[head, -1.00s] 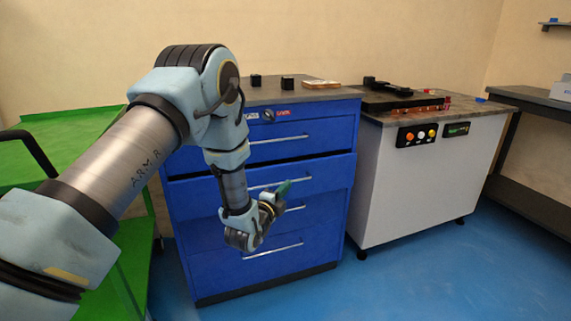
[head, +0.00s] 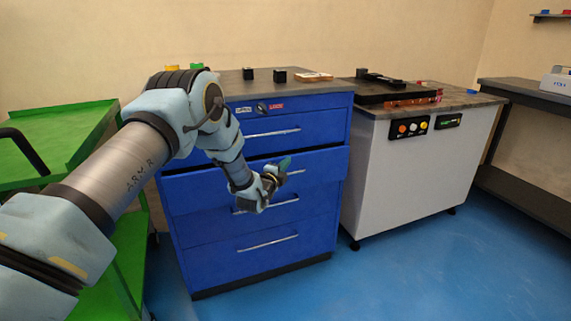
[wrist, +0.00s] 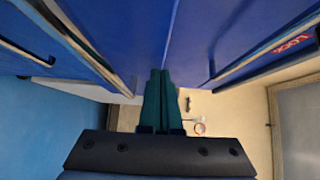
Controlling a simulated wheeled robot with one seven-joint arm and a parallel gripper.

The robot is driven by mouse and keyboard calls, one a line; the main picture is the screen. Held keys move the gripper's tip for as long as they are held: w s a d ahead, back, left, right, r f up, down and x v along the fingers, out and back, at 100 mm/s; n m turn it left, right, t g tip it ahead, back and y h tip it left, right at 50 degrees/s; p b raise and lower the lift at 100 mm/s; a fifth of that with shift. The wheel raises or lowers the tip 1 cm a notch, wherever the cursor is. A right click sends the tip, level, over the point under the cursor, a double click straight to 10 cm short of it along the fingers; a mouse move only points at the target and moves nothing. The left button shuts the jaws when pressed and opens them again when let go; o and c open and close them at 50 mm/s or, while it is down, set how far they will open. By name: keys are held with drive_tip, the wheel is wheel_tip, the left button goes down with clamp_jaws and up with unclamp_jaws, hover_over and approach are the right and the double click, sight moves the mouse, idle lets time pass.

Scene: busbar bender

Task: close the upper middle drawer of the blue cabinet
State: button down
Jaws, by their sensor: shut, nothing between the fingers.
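The blue cabinet (head: 262,222) stands ahead with a stack of drawers. Its upper middle drawer (head: 322,165) sticks out a little, with a dark gap above its front; the other drawers look shut. My gripper (head: 284,165) is in front of this drawer, close to its handle (head: 298,171). In the wrist view my gripper's green fingers (wrist: 160,95) are together and empty, pointing at blue drawer fronts. Whether the fingertips touch the front, I cannot tell. My arm hides the left part of the drawer.
A green cart (head: 70,135) stands to the left. A white machine cabinet (head: 410,180) with buttons stands close on the right, and a dark bench (head: 530,180) is beyond it. Small black blocks (head: 279,75) lie on the cabinet top. The blue floor in front is clear.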

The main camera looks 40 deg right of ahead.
drive_tip(key=shift+w+d+b, duration=0.25)
drive_tip(key=shift+w+b, duration=0.35)
drive_tip(key=shift+w, duration=0.05)
drive_tip(key=shift+w+d+b, duration=0.2)
drive_tip(key=shift+w+b, duration=0.4)
